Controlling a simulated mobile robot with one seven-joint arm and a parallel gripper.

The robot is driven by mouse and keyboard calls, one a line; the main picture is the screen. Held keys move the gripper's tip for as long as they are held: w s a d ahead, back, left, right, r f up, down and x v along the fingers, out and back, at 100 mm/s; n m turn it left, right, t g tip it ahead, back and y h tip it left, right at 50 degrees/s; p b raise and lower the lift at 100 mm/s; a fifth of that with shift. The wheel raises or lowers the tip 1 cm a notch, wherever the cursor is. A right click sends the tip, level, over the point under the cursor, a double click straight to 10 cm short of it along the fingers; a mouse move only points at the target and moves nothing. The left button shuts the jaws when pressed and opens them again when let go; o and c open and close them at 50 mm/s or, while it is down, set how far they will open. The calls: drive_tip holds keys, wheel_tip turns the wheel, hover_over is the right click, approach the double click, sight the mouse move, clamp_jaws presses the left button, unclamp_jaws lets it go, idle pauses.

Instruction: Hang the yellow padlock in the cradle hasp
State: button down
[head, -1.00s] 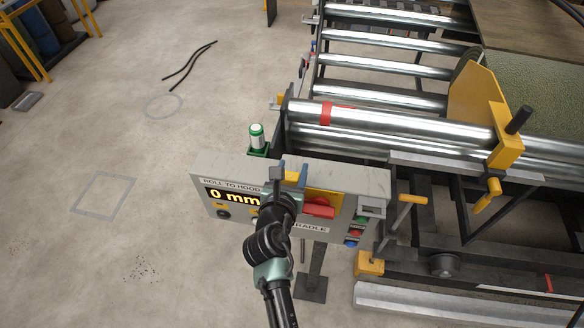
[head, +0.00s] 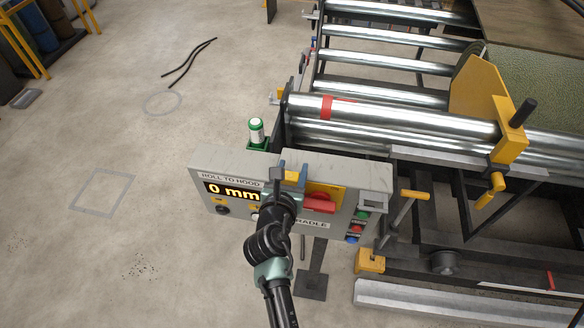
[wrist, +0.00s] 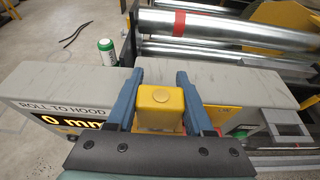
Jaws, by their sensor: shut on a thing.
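The yellow padlock (wrist: 160,105) is between the two blue fingers of my gripper (wrist: 158,92) in the wrist view. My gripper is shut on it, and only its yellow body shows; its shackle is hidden. In the head view the padlock (head: 292,177) shows at my gripper (head: 288,173), in front of the grey control box (head: 345,170). A red handle (head: 320,204) on a yellow plate (head: 335,190) sits on the box face just right of my gripper. I cannot make out the hasp itself, nor whether the padlock touches the box.
The box carries a "0 mm" display (head: 232,193) at left and several coloured buttons (head: 352,229) at right. A green-and-white canister (head: 257,132) stands behind it. Open floor is at left.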

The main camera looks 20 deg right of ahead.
drive_tip(key=shift+f+b, duration=0.55)
drive_tip(key=shift+f, duration=0.25)
drive_tip(key=shift+c, duration=1)
unclamp_jaws()
drive_tip(key=shift+r, duration=0.1)
drive_tip(key=b+v, duration=0.1)
drive_tip(key=v, duration=1.2)
